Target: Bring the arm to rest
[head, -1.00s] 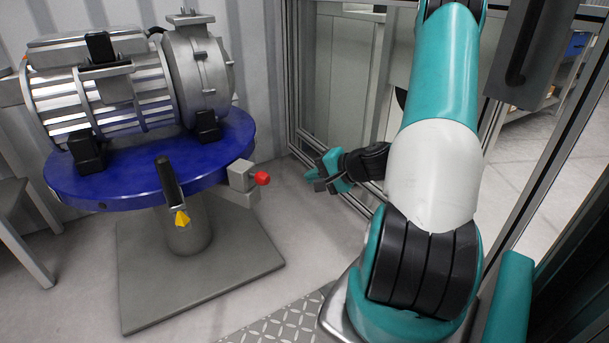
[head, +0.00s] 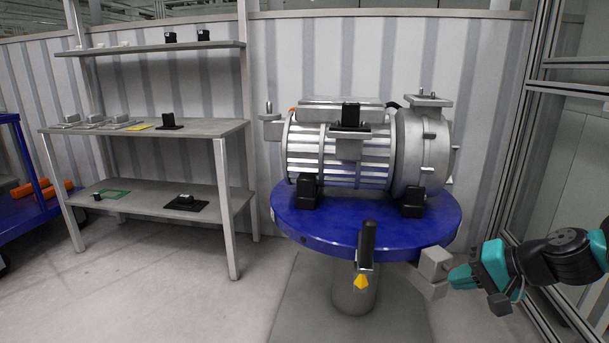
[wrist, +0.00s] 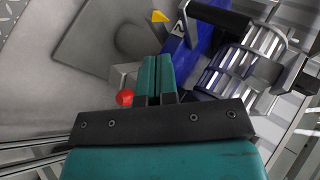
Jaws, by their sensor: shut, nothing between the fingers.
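My gripper (head: 462,277) is at the lower right of the head view, teal fingers pointing left toward the grey block on the blue round table's edge. In the wrist view its two fingers (wrist: 157,66) are together with nothing between them. The arm is stretched out from the right edge of the head view; most of it is out of frame. A red knob (wrist: 124,97) shows left of the fingers in the wrist view; it does not show in the head view. I cannot tell the exact gap between fingertips and block.
The silver drive unit (head: 340,155) stands on the blue round table (head: 330,235), with a black handle (head: 367,243) at its front. The grey block (head: 433,268) juts from the table's right side. A metal-framed wall is at right. Shelves (head: 150,130) stand left; floor between is clear.

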